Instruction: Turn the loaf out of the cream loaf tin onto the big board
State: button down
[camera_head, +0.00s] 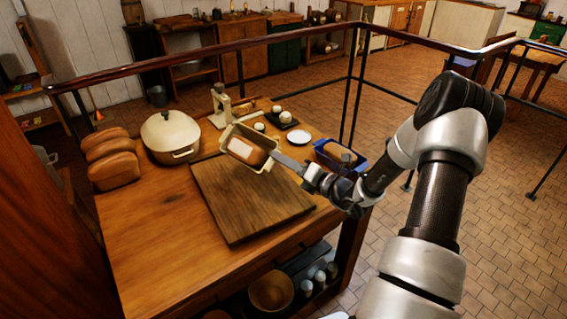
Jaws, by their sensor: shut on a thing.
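The cream loaf tin (227,136) is held up over the far edge of the big board, tilted so that its open side faces the camera. The brown loaf (241,148) shows inside it, with a pale patch on its face. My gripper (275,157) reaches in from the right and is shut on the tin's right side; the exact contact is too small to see. The big board (245,205) is dark wood, lies flat on the table and is bare. The gap between tin and board is hard to judge.
The wooden table (150,240) also holds several brown loaves (113,162), a cream lidded pot (170,137), a cream stand-like device (220,103), white round items on a dark tray (282,117), a white plate (298,137) and a blue crate (345,165). A rail (230,47) runs behind.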

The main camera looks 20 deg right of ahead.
jog(key=n+b, duration=0.1)
jog(key=b, duration=0.1)
jog(key=f+n+b, duration=0.1)
jog(key=n, duration=0.1)
jog(key=shift+s+a+b, duration=0.2)
jog(key=shift+a+b, duration=0.2)
jog(key=f+n+b, duration=0.1)
jog(key=n+b, duration=0.3)
jog(key=b, duration=0.2)
jog(key=a+f+n+b, duration=0.1)
jog(key=f+n+b, duration=0.1)
jog(key=n+b, duration=0.3)
jog(key=s+f+n+b, duration=0.1)
jog(key=n+b, duration=0.3)
jog(key=b, duration=0.5)
jog(key=shift+a+f+n, duration=0.35)
jog(key=shift+f+n, duration=0.05)
jog(key=shift+f, duration=0.15)
jog(key=shift+b, duration=0.4)
jog(key=shift+r, duration=0.15)
notch_tip(320, 180, up, 6)
jog(key=w+d+p, duration=0.1)
jog(key=d+p, duration=0.1)
jog(key=p, duration=0.2)
dwell(0.3)
jog(key=shift+w+p, duration=0.1)
jog(key=shift+p, duration=0.2)
